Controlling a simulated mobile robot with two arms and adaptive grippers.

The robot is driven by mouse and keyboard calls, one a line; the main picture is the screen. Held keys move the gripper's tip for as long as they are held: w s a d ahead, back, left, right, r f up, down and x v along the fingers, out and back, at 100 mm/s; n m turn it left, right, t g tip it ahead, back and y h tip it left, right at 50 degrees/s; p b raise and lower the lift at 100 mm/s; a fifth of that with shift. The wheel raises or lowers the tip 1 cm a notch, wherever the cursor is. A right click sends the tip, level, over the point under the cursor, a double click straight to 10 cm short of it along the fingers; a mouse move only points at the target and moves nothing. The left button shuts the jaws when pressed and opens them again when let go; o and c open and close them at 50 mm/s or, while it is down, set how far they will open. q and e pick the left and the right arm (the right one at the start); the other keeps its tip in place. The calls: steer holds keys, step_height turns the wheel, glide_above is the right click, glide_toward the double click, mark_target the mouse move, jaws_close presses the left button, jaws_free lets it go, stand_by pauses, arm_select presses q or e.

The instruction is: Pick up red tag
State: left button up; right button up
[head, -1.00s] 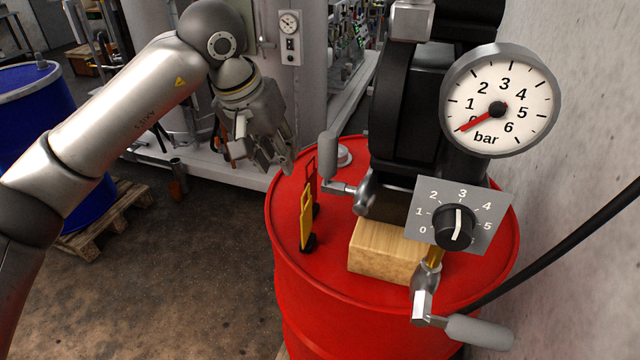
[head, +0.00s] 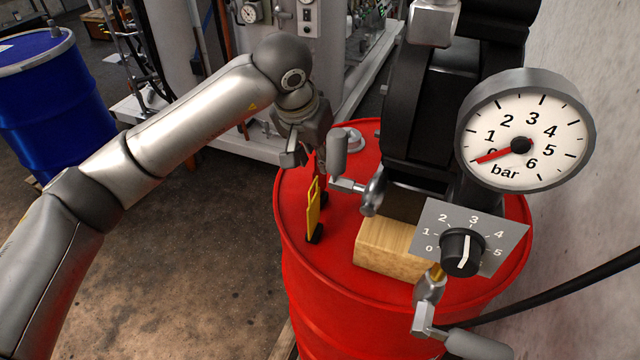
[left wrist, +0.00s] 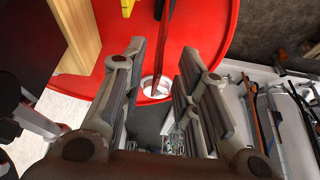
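The red tag (head: 320,166) stands upright on the red drum lid (head: 350,255), just behind the yellow tag (head: 313,208). My left gripper (head: 303,158) is at the red tag's upper part and partly hides it. In the left wrist view the two fingers (left wrist: 163,62) are apart. The red tag (left wrist: 165,42) shows there edge-on as a thin strip in the gap between them, with space on both sides. I cannot tell how deep it sits between the fingers. The yellow tag (left wrist: 127,7) shows only at the top edge. My right gripper is not in view.
A grey-handled valve (head: 338,158) stands close right of the gripper. A wooden block (head: 388,250), a pressure gauge (head: 525,130) and a dial plate (head: 470,240) are further right. A blue drum (head: 60,110) stands at the far left.

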mark_target(320, 178)
arm_select(q)
steer(key=p+x, duration=0.1)
steer(key=x, duration=0.1)
steer(key=shift+d+f, duration=0.15)
steer(key=shift+f, duration=0.25)
steer(key=shift+w+f, duration=0.1)
steer(key=shift+f, duration=0.15)
steer(key=shift+c, duration=0.3)
jaws_close()
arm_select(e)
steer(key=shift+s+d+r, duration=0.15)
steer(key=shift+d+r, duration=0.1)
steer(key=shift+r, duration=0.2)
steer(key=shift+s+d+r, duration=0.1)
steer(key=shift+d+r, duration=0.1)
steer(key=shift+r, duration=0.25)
